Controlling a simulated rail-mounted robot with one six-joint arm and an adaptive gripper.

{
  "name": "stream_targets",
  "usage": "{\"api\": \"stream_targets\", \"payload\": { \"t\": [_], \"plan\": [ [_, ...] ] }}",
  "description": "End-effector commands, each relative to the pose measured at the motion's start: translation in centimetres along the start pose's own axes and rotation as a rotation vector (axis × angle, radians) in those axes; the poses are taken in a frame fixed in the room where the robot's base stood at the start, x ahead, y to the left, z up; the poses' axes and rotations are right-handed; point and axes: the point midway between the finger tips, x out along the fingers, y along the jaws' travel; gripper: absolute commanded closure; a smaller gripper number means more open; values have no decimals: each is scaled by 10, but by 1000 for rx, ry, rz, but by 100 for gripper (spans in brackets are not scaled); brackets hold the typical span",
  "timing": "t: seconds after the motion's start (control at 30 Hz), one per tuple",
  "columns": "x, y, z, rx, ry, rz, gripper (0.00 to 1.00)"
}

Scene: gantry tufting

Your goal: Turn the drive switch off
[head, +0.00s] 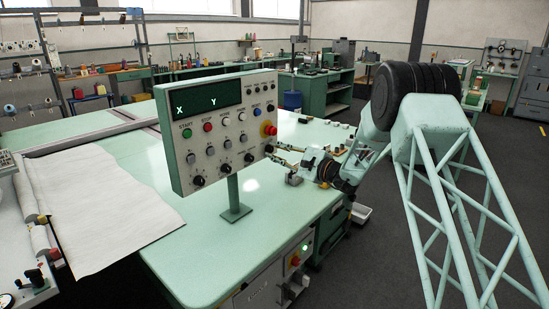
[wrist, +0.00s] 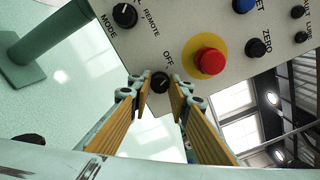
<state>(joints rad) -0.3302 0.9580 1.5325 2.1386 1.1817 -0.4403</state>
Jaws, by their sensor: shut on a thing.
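The control panel (head: 228,165) stands on a post on the green table. The drive switch appears to be the black knob (wrist: 160,82) near the panel's lower right edge, with "OFF" printed beside it in the wrist view; the rest of its lettering is hidden. The knob also shows small in the head view (head: 269,148). My gripper (wrist: 159,90) has its yellow-padded fingers on both sides of this knob, shut on it. In the head view my gripper (head: 276,152) reaches the panel from the right. The knob's exact pointer angle is hard to tell.
A red emergency button (wrist: 209,60) on a yellow ring sits close to the knob. The mode knob (wrist: 125,15) and zero knob (wrist: 257,47) are further off. White fabric (head: 100,210) lies at the left. Small parts lie on the table behind my gripper.

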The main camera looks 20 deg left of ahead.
Motion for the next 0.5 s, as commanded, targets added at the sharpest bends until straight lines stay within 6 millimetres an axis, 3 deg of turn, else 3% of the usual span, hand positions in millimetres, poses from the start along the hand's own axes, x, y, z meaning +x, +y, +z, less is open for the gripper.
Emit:
{"api": "stream_targets", "payload": {
  "t": [0.5],
  "plan": [
    [0, 2, -1, -214, 0, 0, 93]
  ]
}}
